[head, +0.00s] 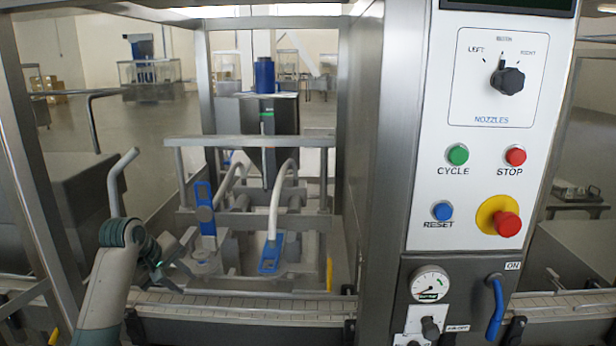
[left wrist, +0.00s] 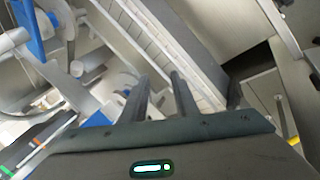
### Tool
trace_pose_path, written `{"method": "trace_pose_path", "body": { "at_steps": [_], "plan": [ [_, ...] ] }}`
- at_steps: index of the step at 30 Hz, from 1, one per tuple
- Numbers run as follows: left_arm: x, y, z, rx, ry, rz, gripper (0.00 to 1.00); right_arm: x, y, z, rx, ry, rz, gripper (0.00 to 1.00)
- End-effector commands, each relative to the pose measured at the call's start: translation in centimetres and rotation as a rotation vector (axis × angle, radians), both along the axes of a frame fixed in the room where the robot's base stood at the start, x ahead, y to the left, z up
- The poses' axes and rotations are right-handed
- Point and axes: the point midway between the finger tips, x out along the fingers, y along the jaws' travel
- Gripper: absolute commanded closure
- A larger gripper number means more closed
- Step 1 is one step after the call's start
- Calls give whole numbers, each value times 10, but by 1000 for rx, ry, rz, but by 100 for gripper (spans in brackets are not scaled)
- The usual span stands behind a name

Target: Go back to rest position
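My left arm comes in at the lower left of the head view. Its gripper (head: 178,268) is by the conveyor's back edge, left of the filling nozzles. In the left wrist view the two dark fingers (left wrist: 162,92) stand apart with nothing between them, over the conveyor side. My right gripper is in neither view.
A metal conveyor (head: 240,308) runs across the front. Behind it are a blue-handled nozzle part (head: 270,255) and a steel hopper (head: 265,120). A steel frame post (head: 30,190) stands close left of my arm. The control panel (head: 485,150) is at the right.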

Motion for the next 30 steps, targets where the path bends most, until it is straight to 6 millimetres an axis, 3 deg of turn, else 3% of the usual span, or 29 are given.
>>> {"method": "trace_pose_path", "body": {
  "at_steps": [1, 6, 15, 24, 30],
  "plan": [
    [-14, -6, -26, 29, 9, -32, 73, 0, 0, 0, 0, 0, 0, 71],
    [-60, -21, -94, 131, 21, -144, 73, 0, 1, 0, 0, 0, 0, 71],
    [-162, -48, -190, 283, 41, -351, 73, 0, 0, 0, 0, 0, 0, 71],
    [-281, -71, -249, 403, 56, -556, 73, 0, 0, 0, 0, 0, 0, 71],
    [-363, -84, -267, 467, 64, -686, 73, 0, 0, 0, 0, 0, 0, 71]
  ]
}}
